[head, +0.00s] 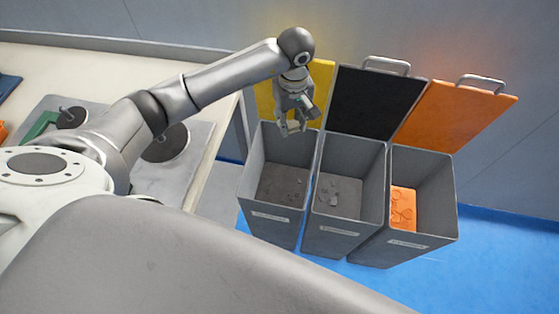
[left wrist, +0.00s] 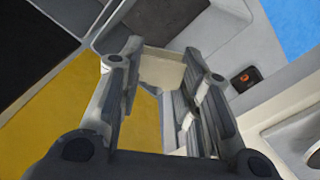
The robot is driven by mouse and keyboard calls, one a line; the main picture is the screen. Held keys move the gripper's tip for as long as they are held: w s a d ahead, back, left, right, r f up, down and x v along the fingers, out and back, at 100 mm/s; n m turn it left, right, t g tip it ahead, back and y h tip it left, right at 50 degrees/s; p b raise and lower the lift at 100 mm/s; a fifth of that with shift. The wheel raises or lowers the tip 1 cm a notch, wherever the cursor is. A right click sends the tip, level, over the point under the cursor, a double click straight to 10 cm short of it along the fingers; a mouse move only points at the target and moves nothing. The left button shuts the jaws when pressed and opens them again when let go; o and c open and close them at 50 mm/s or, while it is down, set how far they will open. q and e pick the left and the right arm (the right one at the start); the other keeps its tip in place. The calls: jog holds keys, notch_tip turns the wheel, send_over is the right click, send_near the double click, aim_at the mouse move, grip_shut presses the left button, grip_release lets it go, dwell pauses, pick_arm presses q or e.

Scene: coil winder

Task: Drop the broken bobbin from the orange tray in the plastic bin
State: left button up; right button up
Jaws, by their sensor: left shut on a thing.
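My left gripper (head: 291,126) hangs from its outstretched arm above the back part of the left bin (head: 262,216), in front of the yellow lid (head: 322,84). In the left wrist view, the left gripper (left wrist: 162,78) is shut on a cream-coloured piece (left wrist: 163,72), which I take to be the bobbin. Its fingers hide part of it, and I cannot tell where it is broken. An orange edge (head: 3,132) at the far left may be the orange tray. The bin labels are too small to read. My right gripper is out of view.
A middle bin (head: 345,226) with a black lid (head: 376,102) and a right bin (head: 425,215) with an orange lid (head: 455,115) stand alongside. All are open with scraps inside; the right one's are orange. A worktable (head: 215,150) lies left of the bins.

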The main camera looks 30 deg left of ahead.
pick_arm(q)
jog(key=a+f+n+b, duration=0.2)
jog(key=f, duration=0.7)
jog(key=a+f+n+b, duration=0.2)
jog(key=f+n+b, duration=0.1)
jog(key=f, duration=0.6)
jog(key=shift+a+f, duration=0.2)
jog(key=shift+f, duration=0.2)
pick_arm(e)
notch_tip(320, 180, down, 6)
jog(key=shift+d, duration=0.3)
pick_arm(q)
jog(key=shift+s, duration=0.1)
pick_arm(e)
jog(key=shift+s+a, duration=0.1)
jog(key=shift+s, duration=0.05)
pick_arm(q)
jog(key=o, duration=0.7)
jog(key=shift+o, duration=0.2)
